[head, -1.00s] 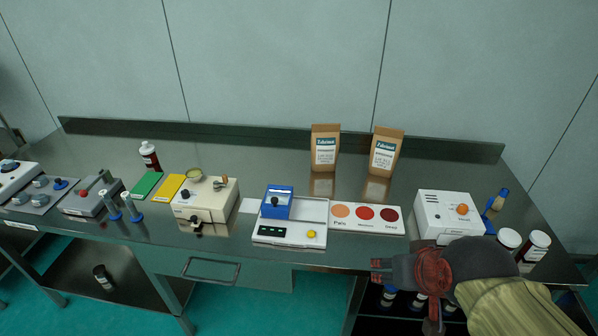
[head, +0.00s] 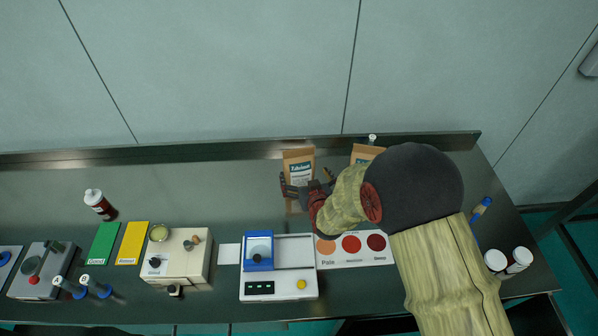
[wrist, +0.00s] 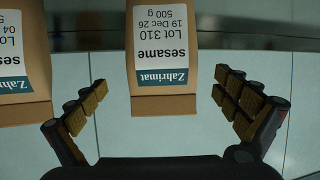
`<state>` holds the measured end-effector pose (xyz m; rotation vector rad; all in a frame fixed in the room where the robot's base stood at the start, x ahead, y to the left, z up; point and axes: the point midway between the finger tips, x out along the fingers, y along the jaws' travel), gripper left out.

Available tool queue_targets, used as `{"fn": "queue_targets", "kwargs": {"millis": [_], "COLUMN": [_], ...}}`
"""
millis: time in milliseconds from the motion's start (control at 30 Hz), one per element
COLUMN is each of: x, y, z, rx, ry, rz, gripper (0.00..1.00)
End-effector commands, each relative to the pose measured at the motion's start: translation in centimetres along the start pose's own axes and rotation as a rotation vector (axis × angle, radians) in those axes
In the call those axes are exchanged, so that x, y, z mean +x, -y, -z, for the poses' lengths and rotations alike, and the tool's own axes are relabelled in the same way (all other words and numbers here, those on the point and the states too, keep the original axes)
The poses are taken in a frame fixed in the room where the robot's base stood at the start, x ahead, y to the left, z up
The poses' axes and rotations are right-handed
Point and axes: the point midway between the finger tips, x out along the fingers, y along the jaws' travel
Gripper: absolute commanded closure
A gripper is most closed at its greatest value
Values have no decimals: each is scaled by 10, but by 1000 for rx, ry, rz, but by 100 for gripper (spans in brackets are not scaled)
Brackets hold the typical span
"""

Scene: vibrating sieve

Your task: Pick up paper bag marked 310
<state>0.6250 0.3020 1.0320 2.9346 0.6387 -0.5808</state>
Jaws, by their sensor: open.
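The brown paper bag marked Lot 310 (wrist: 163,75), with a white sesame label, shows upside down in the middle of the wrist view. In the head view it is the left bag (head: 299,165), standing upright near the back of the steel bench. My gripper (head: 301,190) is in front of it. In the wrist view my gripper (wrist: 160,90) is open, with one padded finger on each side of the bag's width and a gap on both sides. I cannot tell how deep the bag is between the fingers.
A second paper bag (head: 364,153) stands to the right, partly hidden by my arm; its label (wrist: 14,50) shows beside the first bag in the wrist view. A blue and white device (head: 278,283) and colour card (head: 352,247) lie in front. The bench is clear left of the bag.

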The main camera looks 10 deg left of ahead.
Motion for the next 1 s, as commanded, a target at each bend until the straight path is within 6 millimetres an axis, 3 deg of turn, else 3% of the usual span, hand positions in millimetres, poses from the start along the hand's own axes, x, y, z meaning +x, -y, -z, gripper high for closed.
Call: {"fn": "queue_targets", "kwargs": {"millis": [600,900,1000], "x": [67,71,71], "y": [3,3,3], "z": [4,5,5], "rx": [0,0,0], "ry": [1,1,1], "rz": [0,0,0], "gripper": [0,0,5]}}
